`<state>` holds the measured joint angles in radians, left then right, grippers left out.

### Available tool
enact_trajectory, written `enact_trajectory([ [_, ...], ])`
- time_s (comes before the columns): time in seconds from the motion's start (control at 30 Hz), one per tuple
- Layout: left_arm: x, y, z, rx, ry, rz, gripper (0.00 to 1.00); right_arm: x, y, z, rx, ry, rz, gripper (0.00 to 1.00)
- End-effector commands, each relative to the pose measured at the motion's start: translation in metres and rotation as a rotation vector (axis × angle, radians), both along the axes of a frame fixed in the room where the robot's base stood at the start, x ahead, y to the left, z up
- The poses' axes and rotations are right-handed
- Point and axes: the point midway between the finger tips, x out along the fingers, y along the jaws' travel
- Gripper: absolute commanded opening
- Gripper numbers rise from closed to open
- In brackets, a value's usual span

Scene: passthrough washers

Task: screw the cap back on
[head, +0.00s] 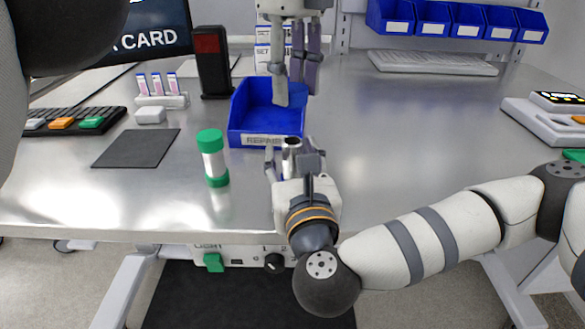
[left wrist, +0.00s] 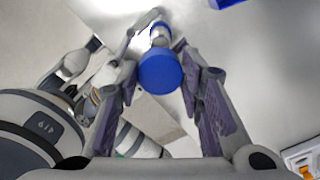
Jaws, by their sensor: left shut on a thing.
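In the left wrist view a round blue cap (left wrist: 160,72) sits between the fingertips of my left gripper (left wrist: 163,75), which is shut on it. In the head view my left gripper (head: 294,92) points down over the blue bin, and the cap is hard to pick out against the blue. My right gripper (head: 292,155) is at the table's front, below my left gripper in the picture. Its fingers are around a small silver tube (head: 291,146) with a dark open top, upright. How far apart cap and tube are is hard to judge.
The blue bin (head: 238,133) stands just behind the tube. A white tube with green ends (head: 214,165) stands to the left, near a dark mat (head: 136,148). A rack of several small vials (head: 163,99) and a black-red post (head: 211,62) stand behind. The table's right half is mostly clear.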

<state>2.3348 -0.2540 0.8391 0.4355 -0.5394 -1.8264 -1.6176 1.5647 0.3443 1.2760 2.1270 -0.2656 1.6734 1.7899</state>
Motion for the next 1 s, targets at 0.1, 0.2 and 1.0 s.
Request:
enact_trajectory([
  [0.1, 0.0, 0.0, 0.0, 0.0, 0.0, 0.0, 0.24, 0.0, 0.0, 0.0, 0.0, 0.0, 0.0, 0.13],
  [0.2, 0.0, 0.0, 0.0, 0.0, 0.0, 0.0, 0.24, 0.0, 0.0, 0.0, 0.0, 0.0, 0.0, 0.0],
  [1.0, 0.001, 0.001, -0.05, -0.001, 0.002, 0.0, 0.23, 0.0, 0.0, 0.0, -0.001, 0.0, 0.0, 0.0],
])
